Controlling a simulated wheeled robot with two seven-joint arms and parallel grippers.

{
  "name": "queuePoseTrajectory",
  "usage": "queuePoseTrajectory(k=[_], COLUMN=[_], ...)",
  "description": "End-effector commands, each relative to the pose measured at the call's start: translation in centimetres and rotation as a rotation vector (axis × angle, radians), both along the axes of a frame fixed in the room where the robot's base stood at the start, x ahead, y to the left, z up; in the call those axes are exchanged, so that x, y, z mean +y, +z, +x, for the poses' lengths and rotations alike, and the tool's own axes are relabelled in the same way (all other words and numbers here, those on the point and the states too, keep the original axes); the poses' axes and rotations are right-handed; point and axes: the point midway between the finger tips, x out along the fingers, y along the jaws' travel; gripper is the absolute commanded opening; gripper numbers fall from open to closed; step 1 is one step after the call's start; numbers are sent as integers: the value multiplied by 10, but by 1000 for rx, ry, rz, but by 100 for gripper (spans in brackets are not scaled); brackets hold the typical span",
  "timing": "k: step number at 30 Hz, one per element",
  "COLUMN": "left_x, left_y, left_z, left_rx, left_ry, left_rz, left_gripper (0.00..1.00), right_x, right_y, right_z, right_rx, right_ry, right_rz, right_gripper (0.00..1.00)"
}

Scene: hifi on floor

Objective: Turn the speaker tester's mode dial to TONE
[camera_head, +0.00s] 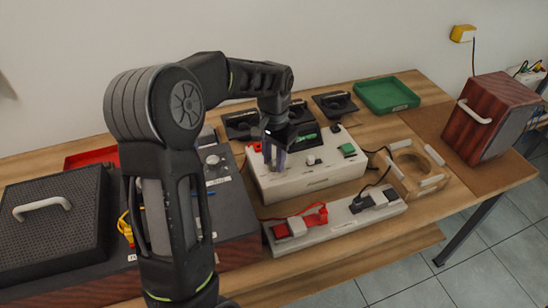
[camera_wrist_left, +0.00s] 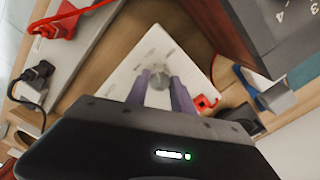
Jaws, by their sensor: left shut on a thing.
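The speaker tester (camera_head: 310,181) is a white box in the middle of the bench, and its white panel fills the middle of the left wrist view (camera_wrist_left: 133,62). My left gripper (camera_head: 274,158) points down at the left part of its top. In the left wrist view, its two fingers (camera_wrist_left: 159,90) are shut on a round grey dial (camera_wrist_left: 158,80), one on each side. The fingers hide the dial in the head view. The marks around the dial are too small to read, so its setting cannot be told. My right gripper is out of view.
A white strip with red and black clips (camera_head: 335,225) lies in front of the tester. Black speaker parts (camera_head: 335,103) and a green tray (camera_head: 386,94) are behind it. A wooden ring fixture (camera_head: 410,170) and wooden speaker cabinet (camera_head: 490,118) stand right; a dark cabinet (camera_head: 50,222) stands left.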

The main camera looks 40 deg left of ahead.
Motion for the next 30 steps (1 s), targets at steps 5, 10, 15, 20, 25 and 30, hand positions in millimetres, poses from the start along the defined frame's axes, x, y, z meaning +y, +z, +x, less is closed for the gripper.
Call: queuePoseTrajectory(k=[5, 10, 15, 20, 25, 30], left_x=[1, 0, 0, 0, 0, 0], left_y=[1, 1, 1, 1, 1, 1], left_z=[0, 0, 1, 1, 1, 1], left_rx=[-2, -2, -2, -2, -3, -3], left_ry=[-167, -325, -462, -559, -620, -644], left_rz=[1, 1, 1, 1, 1, 1], left_gripper=[0, 0, 0, 0, 0, 0], right_x=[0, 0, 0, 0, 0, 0], right_y=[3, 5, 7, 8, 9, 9], right_z=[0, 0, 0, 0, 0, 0], right_rx=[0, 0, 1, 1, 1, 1], right_ry=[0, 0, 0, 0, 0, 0], right_rz=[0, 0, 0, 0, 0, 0], right_gripper=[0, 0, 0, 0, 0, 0])
